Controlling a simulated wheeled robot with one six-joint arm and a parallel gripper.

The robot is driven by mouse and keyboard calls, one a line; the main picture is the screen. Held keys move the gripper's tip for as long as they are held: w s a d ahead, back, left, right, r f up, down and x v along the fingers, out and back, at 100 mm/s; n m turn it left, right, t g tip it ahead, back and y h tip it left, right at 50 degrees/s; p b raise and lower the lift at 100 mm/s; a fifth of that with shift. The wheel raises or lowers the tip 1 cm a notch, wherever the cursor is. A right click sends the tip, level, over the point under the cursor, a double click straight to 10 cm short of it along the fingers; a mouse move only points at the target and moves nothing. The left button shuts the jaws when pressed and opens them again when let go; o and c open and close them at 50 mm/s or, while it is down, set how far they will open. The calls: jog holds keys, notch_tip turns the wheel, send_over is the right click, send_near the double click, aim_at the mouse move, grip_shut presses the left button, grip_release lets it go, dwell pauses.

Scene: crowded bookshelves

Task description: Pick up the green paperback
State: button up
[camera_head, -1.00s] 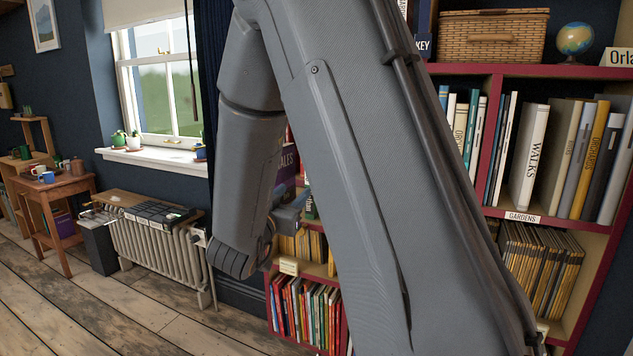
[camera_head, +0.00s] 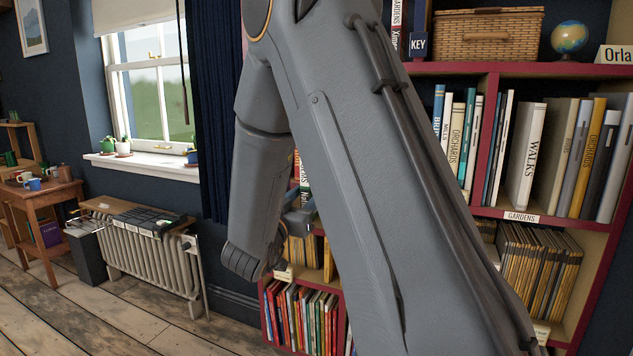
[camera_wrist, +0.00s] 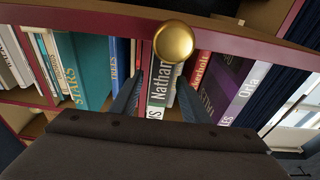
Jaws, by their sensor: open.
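In the wrist view, a narrow book with a dark grey-green spine lettered "Nathan" (camera_wrist: 161,82) stands among other books on a shelf. It is the likeliest green paperback, but its cover is hidden. My gripper (camera_wrist: 159,98) is open, with one dark finger on each side of this spine. I cannot tell whether the fingers touch it or its neighbours. A wider teal book lettered "STARS" (camera_wrist: 82,72) stands to the left.
A gold ball (camera_wrist: 174,42) shows close above the spine in the wrist view. Red books (camera_wrist: 201,72) and purple books (camera_wrist: 228,84) crowd the right side. The red shelf edge (camera_wrist: 235,42) crosses above. A radiator (camera_head: 155,262) stands left of the bookcase, with open floor before it.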

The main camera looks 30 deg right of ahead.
jog(key=p+x, duration=0.1)
jog(key=x, duration=0.4)
jog(key=shift+d, duration=0.1)
grip_shut()
